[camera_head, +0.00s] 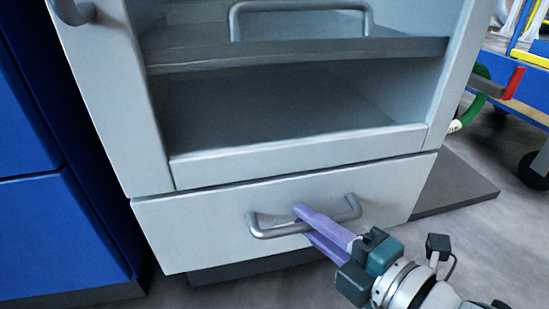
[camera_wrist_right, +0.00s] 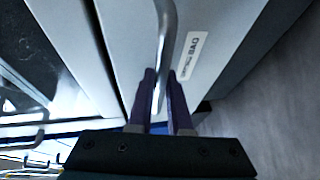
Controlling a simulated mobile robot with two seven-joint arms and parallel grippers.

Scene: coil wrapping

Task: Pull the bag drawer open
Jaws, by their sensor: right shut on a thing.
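The bag drawer (camera_head: 195,232) is the pale grey front at the bottom of the cabinet in the head view. It looks closed, its front about in line with the frame above. A label reading BAG (camera_wrist_right: 192,52) shows beside the handle in the right wrist view. The metal bar handle (camera_head: 268,229) runs across the drawer front. My right gripper (camera_head: 303,216) has its purple fingers around the handle bar near its middle. In the right wrist view the handle (camera_wrist_right: 165,40) passes between the two fingers, and the gripper (camera_wrist_right: 165,90) is shut on it. My left gripper is not in view.
Above the drawer is an open compartment (camera_head: 290,115) with a shelf and another bar handle (camera_head: 300,8). A blue cabinet (camera_head: 50,220) stands close on the left. A wheeled blue cart (camera_head: 520,110) is at the right. Grey floor (camera_head: 480,235) lies clear in front right.

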